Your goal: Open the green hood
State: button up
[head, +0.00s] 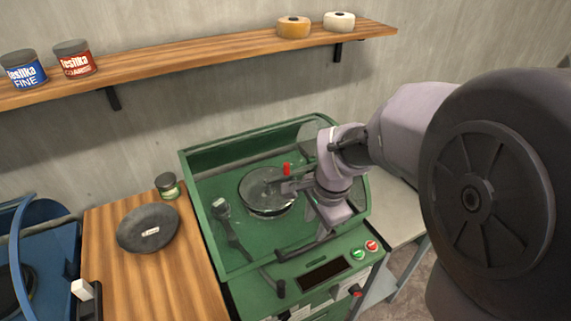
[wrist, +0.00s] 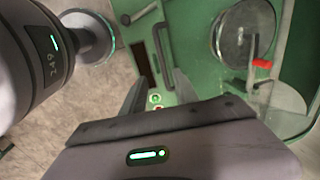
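The green hood (head: 208,222) sits over the green machine and looks closed, with a clear window. A dark bar handle (head: 304,246) is on its front edge; the handle also shows in the wrist view (wrist: 158,48). My gripper (wrist: 160,85) is open, its two dark fingers spread, with nothing held between them. It points toward the right end of the handle. In the head view, my wrist covers part of the hood's right side, and the fingertips are hard to make out. I cannot tell whether a finger touches the handle.
Inside the machine is a round metal bowl (head: 258,203) near a red-tipped part (head: 287,169). The front panel has green (head: 358,254) and red (head: 372,245) buttons. A shelf (head: 200,56) runs above.

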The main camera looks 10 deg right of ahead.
aim_at(306, 248)
jog(key=w+f+b, duration=0.1)
jog(key=f, duration=0.3)
jog(key=f+b, duration=0.1)
jog(key=f, duration=0.3)
jog(key=w+a+f+b, duration=0.1)
jog(key=f, duration=0.4)
jog(key=shift+w+b, duration=0.35)
grip_shut()
dwell(0.5)
